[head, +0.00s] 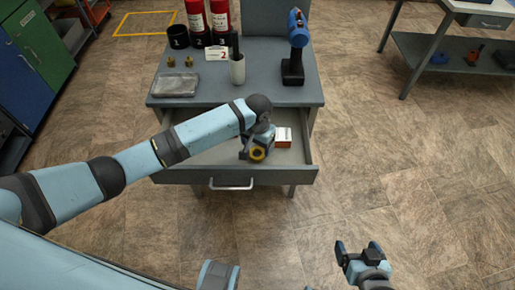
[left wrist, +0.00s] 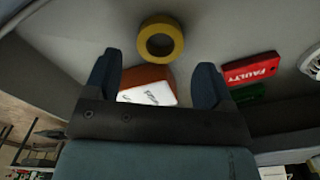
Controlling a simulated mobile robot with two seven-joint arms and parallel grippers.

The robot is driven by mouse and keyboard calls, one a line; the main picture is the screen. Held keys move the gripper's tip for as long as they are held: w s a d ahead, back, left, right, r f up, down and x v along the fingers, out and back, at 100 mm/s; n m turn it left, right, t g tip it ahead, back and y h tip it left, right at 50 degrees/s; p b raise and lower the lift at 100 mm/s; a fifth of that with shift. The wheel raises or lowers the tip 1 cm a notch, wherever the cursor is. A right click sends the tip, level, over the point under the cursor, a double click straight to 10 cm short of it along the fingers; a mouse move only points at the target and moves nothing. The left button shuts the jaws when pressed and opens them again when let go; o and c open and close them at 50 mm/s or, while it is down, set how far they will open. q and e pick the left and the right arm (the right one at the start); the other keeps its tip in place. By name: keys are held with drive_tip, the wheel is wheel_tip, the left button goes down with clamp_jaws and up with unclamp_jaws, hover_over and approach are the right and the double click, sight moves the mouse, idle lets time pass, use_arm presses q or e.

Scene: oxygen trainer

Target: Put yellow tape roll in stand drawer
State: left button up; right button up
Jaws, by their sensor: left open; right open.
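The yellow tape roll (head: 258,160) shows in the open stand drawer (head: 200,174), just below my left gripper (head: 257,147). In the left wrist view the roll (left wrist: 143,41) appears flat against the grey drawer floor, beyond the fingertips and not between them. My left gripper (left wrist: 158,68) is open and empty, with its two fingers apart. An orange box with a white label (left wrist: 150,92) shows between the fingers, further off; it also shows in the head view (head: 284,137) to the right of the gripper. My right gripper (head: 358,247) is open and empty over the floor.
A red FAULTY tag (left wrist: 249,70) and a green piece (left wrist: 249,92) lie near the roll.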

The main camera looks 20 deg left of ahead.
sight(257, 152)
use_arm(q)
wheel_tip(257, 152, up, 8)
drive_tip(key=shift+r+p, duration=0.2)
drive_tip(key=shift+p, duration=0.2)
